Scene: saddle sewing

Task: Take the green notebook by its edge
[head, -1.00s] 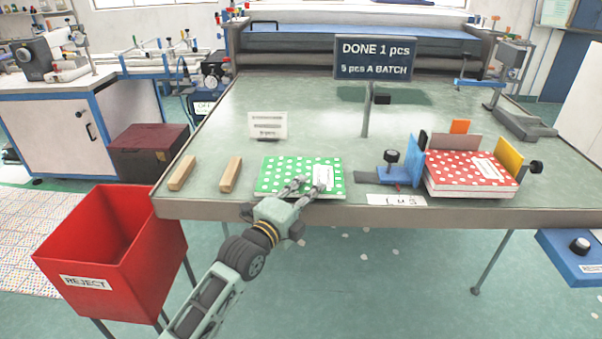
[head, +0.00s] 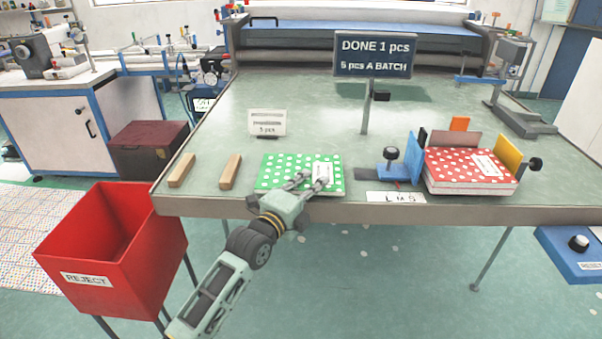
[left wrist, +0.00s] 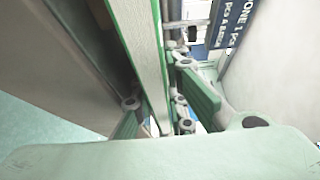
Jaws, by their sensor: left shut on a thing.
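The green notebook (head: 277,174) with white dots and a white label lies at the front edge of the table (head: 385,214). My left gripper (head: 308,181) reaches it from the front, with its fingers at the notebook's near right edge. In the left wrist view the notebook (left wrist: 147,50) shows edge-on, its pale pages between green covers, between my finger pads. The gripper is shut on that edge. The lower finger is hidden in the head view. My right gripper is not in view.
Two wooden strips (head: 230,172) lie left of the notebook, with a small card stand (head: 267,123) behind. A sign post (head: 366,110) stands further back. Right are a blue clamp (head: 393,174) and a red dotted notebook (head: 468,165) in a fixture. A red reject bin (head: 110,240) stands front left.

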